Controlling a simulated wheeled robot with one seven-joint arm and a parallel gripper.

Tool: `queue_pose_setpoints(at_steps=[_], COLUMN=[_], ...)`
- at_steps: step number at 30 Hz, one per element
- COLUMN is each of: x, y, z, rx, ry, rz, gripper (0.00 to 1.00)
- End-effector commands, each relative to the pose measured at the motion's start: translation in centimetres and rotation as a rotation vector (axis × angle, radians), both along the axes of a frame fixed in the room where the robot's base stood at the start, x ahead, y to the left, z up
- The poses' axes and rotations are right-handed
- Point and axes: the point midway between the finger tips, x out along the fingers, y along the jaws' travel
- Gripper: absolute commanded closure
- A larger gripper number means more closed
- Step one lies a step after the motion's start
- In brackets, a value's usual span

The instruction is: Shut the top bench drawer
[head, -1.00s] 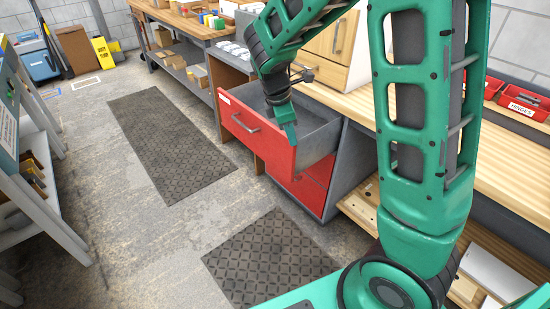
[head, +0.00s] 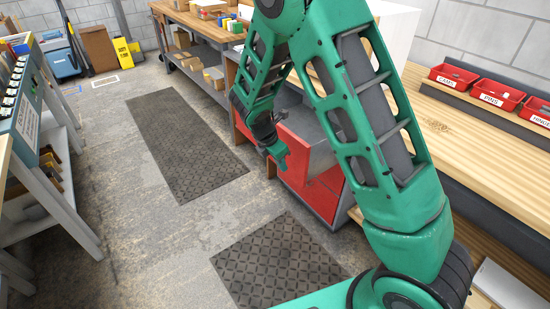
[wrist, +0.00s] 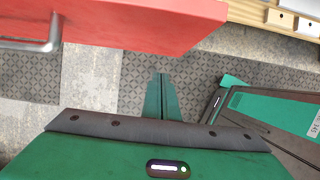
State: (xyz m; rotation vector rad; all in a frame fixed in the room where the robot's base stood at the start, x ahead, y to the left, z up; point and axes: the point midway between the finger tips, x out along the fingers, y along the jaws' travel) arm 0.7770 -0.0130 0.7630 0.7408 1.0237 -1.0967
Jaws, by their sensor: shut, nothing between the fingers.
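The top bench drawer stands open, with its red front (head: 298,158) pulled out from the grey cabinet and part of its grey inside showing behind. My arm hides much of it in the head view. In the wrist view its red front (wrist: 130,22) crosses the top, with the metal handle (wrist: 40,45) at the left. My gripper (head: 281,160) is in front of the drawer front. In the wrist view the fingers (wrist: 160,88) are together and empty, over the floor, with a visible gap to the red front.
A lower red drawer (head: 322,194) is below. Dark mats (head: 185,150) lie on the floor, and the aisle left of the drawer is clear. The wooden bench top (head: 470,150) is at right, with red bins (head: 497,95) along its back. A grey rack (head: 45,165) stands at left.

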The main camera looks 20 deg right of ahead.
Motion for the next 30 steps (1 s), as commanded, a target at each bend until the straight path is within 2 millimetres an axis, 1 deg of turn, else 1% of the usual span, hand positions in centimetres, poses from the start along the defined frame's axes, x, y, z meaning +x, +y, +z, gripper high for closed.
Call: queue_pose_setpoints(at_steps=[1,2,3,6,12,22,23,27,30], x=[0.0,0.1,0.4,0.8,1.3,1.3,1.4,1.4,1.7], y=[-0.4,-0.6,-1.3,-2.6,-4.0,-4.2,-3.3,-4.2,-4.1], z=[-0.9,-1.3,-1.0,-1.0,-0.9,-0.9,-0.9,-0.9,-0.9], rx=[-0.002,-0.001,0.0,0.0,0.0,0.0,0.001,0.0,0.0], ry=[0.002,0.004,-0.001,-0.001,0.0,0.0,0.0,0.0,-0.001], rz=[-0.001,-0.001,-0.004,-0.003,-0.001,-0.001,0.001,-0.001,0.008], gripper=[1.0,1.0,1.0,1.0,1.0,1.0,1.0,1.0,1.0])
